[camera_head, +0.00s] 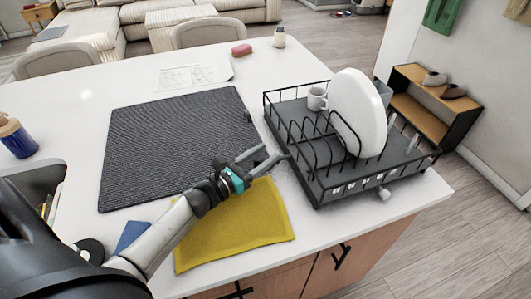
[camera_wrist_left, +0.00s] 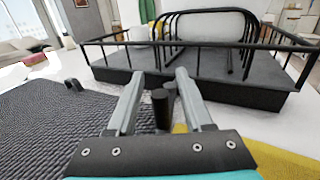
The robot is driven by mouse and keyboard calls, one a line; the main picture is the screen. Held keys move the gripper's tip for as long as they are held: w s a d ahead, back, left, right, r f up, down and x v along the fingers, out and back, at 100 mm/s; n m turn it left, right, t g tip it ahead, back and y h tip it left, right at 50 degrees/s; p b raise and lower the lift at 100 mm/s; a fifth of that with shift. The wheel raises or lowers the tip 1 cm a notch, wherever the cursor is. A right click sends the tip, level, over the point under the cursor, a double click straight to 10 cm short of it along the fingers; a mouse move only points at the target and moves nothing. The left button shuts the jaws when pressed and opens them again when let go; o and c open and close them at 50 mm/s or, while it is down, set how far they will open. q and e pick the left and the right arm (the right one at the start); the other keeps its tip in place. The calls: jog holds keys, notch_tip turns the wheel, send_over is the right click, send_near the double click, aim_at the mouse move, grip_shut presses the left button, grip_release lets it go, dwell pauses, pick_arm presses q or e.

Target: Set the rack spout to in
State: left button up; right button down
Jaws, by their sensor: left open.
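The black dish rack (camera_head: 324,189) stands on the right of the white island top; it also shows in the left wrist view (camera_wrist_left: 215,88). It holds a large white plate (camera_head: 357,112) and a white mug (camera_head: 317,98). My left gripper (camera_head: 274,152) is open at the rack's left side, low over the counter. In the left wrist view, a short dark cylinder (camera_wrist_left: 162,110), apparently the rack spout, lies between the open fingers (camera_wrist_left: 160,78). I cannot tell whether the fingers touch it. My right gripper is not in view.
A dark woven mat (camera_head: 175,145) lies left of the gripper. A yellow cloth (camera_head: 240,228) lies under and in front of it. A white knob-like part (camera_head: 384,194) shows at the rack's front. A blue bottle (camera_head: 17,138) stands far left. The counter behind the rack is mostly clear.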

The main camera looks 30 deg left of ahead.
pick_arm(q)
jog(key=shift+w+d, duration=0.1)
jog(key=shift+w, duration=0.2)
jog(key=shift+c, duration=0.3)
grip_shut()
dwell(1.0)
